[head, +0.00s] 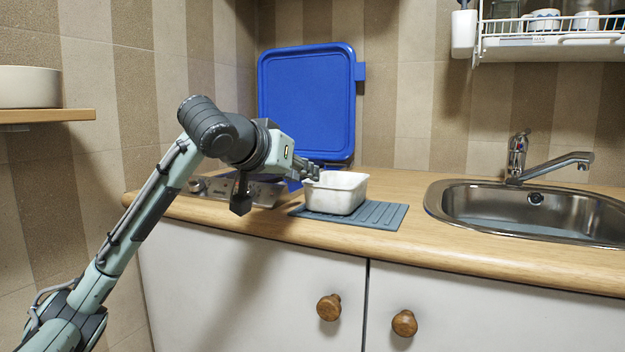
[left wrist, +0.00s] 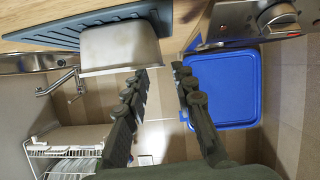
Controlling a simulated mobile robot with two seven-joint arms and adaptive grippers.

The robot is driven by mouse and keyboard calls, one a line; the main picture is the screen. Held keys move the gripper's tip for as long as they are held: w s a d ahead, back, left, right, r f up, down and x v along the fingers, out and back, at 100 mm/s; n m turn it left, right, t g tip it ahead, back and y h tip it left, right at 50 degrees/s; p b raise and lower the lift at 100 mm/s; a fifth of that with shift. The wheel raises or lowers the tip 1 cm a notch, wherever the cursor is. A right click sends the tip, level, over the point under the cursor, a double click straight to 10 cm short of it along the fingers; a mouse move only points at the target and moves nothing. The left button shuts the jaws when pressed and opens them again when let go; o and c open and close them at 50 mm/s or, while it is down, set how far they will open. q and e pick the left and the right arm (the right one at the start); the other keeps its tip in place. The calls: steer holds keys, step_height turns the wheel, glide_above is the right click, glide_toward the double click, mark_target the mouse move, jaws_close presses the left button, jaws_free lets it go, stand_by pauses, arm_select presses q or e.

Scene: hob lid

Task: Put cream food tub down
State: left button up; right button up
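The cream food tub (head: 337,195) stands upright on a grey-blue ribbed mat (head: 372,218) on the worktop. The tub (left wrist: 115,46) also shows in the left wrist view, which looks upside down. My left gripper (head: 311,171) is at the tub's left rim in the head view. In the left wrist view its two fingers (left wrist: 161,69) are spread with an empty gap between them. The tub lies to one side of one fingertip, not between the fingers; whether that finger touches the rim I cannot tell. My right gripper is not in view.
A blue hob lid (head: 307,100) stands raised against the wall behind the hob (head: 262,192), which my arm partly hides. A sink (head: 535,208) with a tap (head: 545,160) is at the right. A dish rack (head: 550,38) hangs above. Bare worktop lies between mat and sink.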

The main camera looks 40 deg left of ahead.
arm_select(q)
steer(key=shift+v, duration=2.2)
